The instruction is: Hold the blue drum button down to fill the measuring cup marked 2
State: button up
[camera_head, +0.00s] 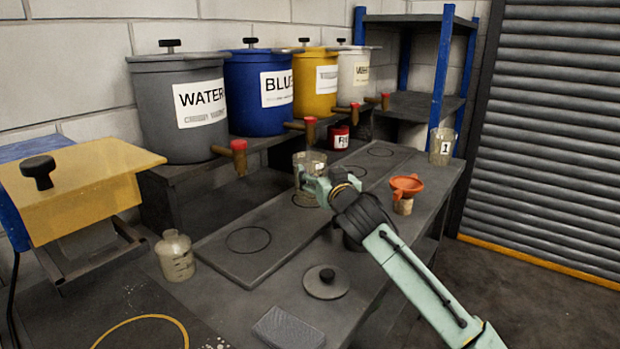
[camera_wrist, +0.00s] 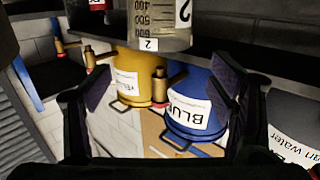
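The blue drum (camera_head: 258,95) stands on the back shelf, and its tap carries a red button (camera_head: 310,121). In the wrist view the picture is inverted; the blue drum (camera_wrist: 203,100) and its red button (camera_wrist: 160,103) show beyond my fingers. A clear measuring cup (camera_head: 308,160) stands on the bench below the blue drum's tap, partly hidden by my gripper (camera_head: 322,184). The wrist view shows the cup's scale and a 2 label (camera_wrist: 160,22) at the top. My gripper (camera_wrist: 160,95) is open, with its fingers wide apart and nothing held between them.
Grey water (camera_head: 185,105), yellow (camera_head: 315,85) and pale (camera_head: 353,80) drums flank the blue one. An orange funnel (camera_head: 406,186), a round lid (camera_head: 326,282) and a small bottle (camera_head: 175,256) stand on the bench. Cup 1 (camera_head: 441,147) stands at the far right end.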

grip_shut()
dwell(0.8)
dwell(1.2)
